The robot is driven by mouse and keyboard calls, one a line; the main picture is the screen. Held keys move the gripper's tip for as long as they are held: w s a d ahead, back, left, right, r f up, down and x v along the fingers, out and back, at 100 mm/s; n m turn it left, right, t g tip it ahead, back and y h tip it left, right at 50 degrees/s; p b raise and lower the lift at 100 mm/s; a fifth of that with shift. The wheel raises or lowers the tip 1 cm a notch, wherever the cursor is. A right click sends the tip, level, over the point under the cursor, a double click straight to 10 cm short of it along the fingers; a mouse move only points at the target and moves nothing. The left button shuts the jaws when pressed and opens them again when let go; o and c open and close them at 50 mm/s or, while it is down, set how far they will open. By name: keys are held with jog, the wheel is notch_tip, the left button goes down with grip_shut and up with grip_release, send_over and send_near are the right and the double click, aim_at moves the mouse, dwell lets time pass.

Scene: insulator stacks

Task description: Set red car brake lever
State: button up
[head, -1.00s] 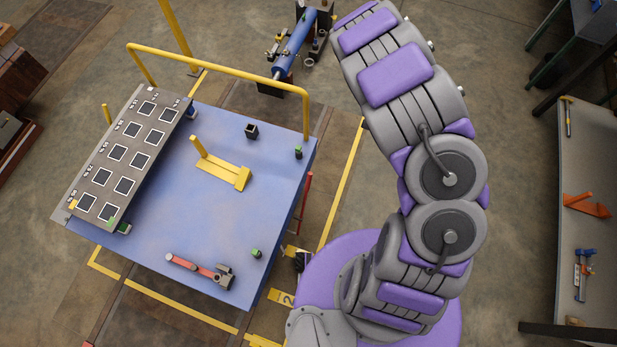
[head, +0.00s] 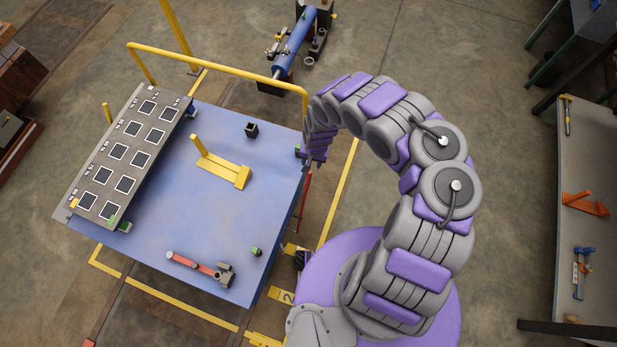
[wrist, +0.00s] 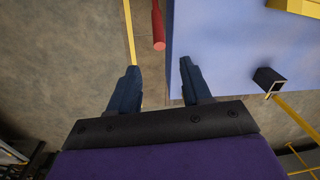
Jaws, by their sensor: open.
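The car has a flat blue deck (head: 215,225). A red lever (head: 303,203) stands at its right side, partly hidden by the deck edge. In the wrist view, the red lever (wrist: 158,30) shows at the top, beside the blue deck (wrist: 220,50), ending in a rounded tip. My gripper (wrist: 158,68) is open and empty, its two dark fingers below the lever tip in the picture and apart from it. In the head view, my gripper (head: 312,162) is by the deck's right edge, up-right of the lever; its fingers are hard to make out.
A yellow rail (head: 220,65) borders the car's far side. On the deck are a dark panel (head: 125,155), a yellow bracket (head: 222,172), a black block (head: 251,130) and a red-handled tool (head: 200,269). A side table (head: 590,230) stands far right. Floor between is clear.

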aim_at(309, 177)
jog(key=f+b, duration=0.3)
jog(key=f, duration=0.2)
jog(key=f+b, duration=0.3)
jog(key=f, duration=0.2)
jog(key=a+f+b, duration=0.1)
jog(key=f+b, duration=0.2)
jog(key=f, duration=0.2)
jog(key=shift+w+f, duration=0.15)
jog(key=shift+f, duration=0.25)
grip_shut()
